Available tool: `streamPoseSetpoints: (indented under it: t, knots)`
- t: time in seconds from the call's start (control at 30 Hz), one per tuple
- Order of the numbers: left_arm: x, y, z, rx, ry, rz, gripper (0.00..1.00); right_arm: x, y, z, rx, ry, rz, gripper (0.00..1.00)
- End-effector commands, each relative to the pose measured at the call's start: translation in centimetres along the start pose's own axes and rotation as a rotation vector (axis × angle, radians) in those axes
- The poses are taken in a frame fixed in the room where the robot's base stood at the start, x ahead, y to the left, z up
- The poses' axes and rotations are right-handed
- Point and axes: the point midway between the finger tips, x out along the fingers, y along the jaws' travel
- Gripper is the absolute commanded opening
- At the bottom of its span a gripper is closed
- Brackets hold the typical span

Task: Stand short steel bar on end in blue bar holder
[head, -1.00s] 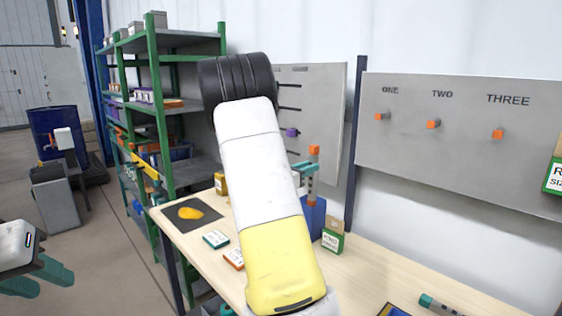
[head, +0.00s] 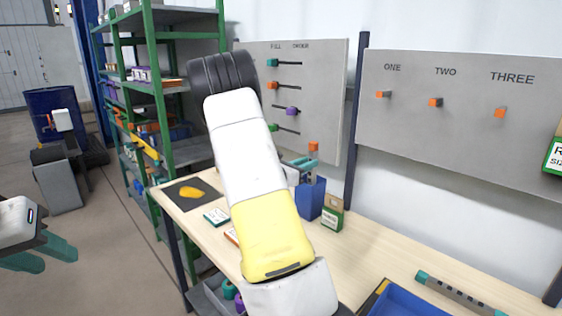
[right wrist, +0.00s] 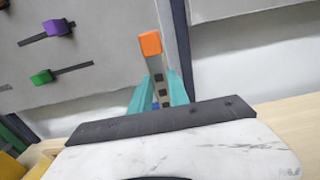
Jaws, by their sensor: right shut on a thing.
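The short steel bar, grey with an orange end (head: 314,147), stands upright between the teal fingers of my right gripper (head: 302,164). In the right wrist view the bar's orange end (right wrist: 150,44) rises above the right gripper (right wrist: 158,92), which is shut on the grey shaft. The blue bar holder (head: 310,200) stands on the table directly below the gripper. The bar's lower end is out of sight and seems to be inside the holder; how deep I cannot tell. My left gripper (head: 45,252) is open and empty at the far left, away from the table.
A grey bar with a teal end (head: 455,293) lies on the table near a blue tray (head: 405,303). Pegboards are behind; a green shelf rack (head: 165,100) stands left.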

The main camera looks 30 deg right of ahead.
Motion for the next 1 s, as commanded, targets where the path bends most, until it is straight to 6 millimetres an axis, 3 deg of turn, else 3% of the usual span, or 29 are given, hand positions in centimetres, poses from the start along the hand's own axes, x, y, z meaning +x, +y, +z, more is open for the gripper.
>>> streamPoseSetpoints:
  t: [0.2, 0.23, 0.37, 0.73, 1.0]
  knots:
    - [0.0, 0.0, 0.0, 0.000, 0.000, 0.000, 0.36, 0.0, 0.0, 0.0, 0.000, -0.001, 0.000, 0.00]
    - [0.0, 0.0, 0.0, 0.000, 0.000, 0.000, 0.36, 0.0, 0.0, 0.0, 0.000, -0.001, 0.000, 0.23]
    - [0.0, 0.0, 0.0, 0.000, 0.000, 0.000, 0.36, 0.0, 0.0, 0.0, 0.000, -0.001, 0.000, 0.47]
    - [0.0, 0.0, 0.0, 0.000, 0.000, 0.000, 0.36, -0.5, 0.1, -0.1, -0.001, 0.001, 0.002, 0.47]
    - [0.0, 0.0, 0.0, 0.000, 0.000, 0.000, 0.36, -4.9, 0.1, -0.1, -0.001, 0.001, 0.004, 0.47]
